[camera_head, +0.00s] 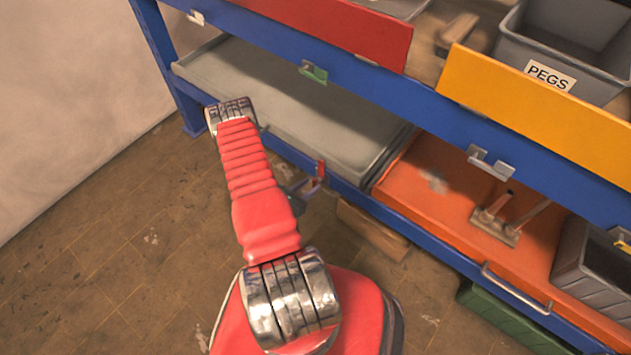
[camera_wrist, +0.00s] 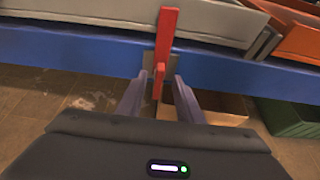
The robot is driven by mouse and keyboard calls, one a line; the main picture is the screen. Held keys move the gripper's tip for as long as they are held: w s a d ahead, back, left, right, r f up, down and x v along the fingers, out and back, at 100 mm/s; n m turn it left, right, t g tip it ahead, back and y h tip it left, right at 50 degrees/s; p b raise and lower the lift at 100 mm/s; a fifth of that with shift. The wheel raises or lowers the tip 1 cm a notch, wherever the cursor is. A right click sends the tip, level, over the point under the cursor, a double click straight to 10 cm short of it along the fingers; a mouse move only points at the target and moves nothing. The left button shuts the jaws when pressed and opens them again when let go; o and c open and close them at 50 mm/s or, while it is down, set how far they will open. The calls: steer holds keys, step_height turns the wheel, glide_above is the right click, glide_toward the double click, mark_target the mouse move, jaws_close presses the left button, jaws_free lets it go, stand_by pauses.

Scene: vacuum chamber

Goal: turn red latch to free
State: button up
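The red latch (camera_wrist: 167,40) stands upright in the wrist view, in front of the blue shelf beam, with a grey plate behind its lower part. In the head view the red latch (camera_head: 320,169) is a small piece at the lower beam, just right of my arm. My gripper (camera_wrist: 159,88) is open and empty. Its two fingers reach toward the latch, one on each side of its lower red end; I cannot tell whether they touch it. In the head view only a bit of my gripper (camera_head: 304,188) shows beside the arm.
The blue beam (camera_head: 345,190) carries a grey tray (camera_head: 300,110) and an orange tray (camera_head: 425,180). A green latch (camera_head: 314,73) and a metal latch (camera_head: 490,162) sit on the upper beam. A wooden box (camera_head: 372,230) and a green box (camera_head: 510,322) stand below. Floor at left is clear.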

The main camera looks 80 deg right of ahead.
mark_target(314, 183)
steer(key=shift+x, duration=2.15)
steer(key=shift+c, duration=0.6)
steer(key=shift+s+a, duration=0.1)
jaws_close()
steer(key=shift+s, duration=0.1)
